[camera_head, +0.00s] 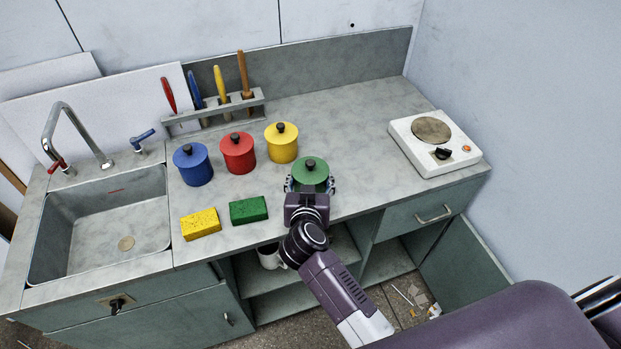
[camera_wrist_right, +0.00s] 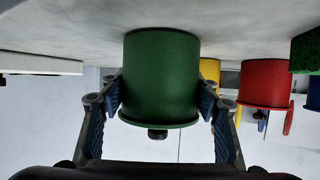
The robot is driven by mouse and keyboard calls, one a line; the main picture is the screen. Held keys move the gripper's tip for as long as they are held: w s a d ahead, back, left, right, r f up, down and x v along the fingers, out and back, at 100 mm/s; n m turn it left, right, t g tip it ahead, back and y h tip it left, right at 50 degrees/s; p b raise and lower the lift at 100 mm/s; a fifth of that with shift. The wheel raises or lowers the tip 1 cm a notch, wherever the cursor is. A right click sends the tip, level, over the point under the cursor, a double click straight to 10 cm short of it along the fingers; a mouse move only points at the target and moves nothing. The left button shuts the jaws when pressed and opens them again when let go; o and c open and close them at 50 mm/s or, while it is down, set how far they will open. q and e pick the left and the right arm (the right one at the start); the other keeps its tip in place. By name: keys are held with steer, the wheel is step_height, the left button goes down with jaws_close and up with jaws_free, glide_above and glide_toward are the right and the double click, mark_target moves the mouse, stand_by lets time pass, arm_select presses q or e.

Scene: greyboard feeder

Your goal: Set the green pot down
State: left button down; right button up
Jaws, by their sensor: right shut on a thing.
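The green pot (camera_head: 311,171), with a dark knob on its lid, is at the front part of the counter, right of the other pots. My right gripper (camera_head: 310,184) comes from the front, with one finger on each side of the pot, and is shut on it. In the right wrist view, which is upside down, the green pot (camera_wrist_right: 160,80) is between the two blue-padded fingers of my right gripper (camera_wrist_right: 162,103), its knob pointing down in the picture. I cannot tell whether its base touches the counter. My left gripper is not in view.
Blue (camera_head: 193,166), red (camera_head: 238,154) and yellow (camera_head: 282,144) pots stand left of the green pot. Yellow (camera_head: 200,224) and green (camera_head: 249,210) sponges lie near the front edge. A hot plate (camera_head: 435,145) stands at the right, a sink (camera_head: 100,225) left. Counter between pot and hot plate is clear.

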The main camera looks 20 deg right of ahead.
steer(key=o, duration=1.4)
steer(key=v, duration=1.2)
steer(key=shift+s+r+b, duration=0.1)
steer(key=shift+b, duration=0.2)
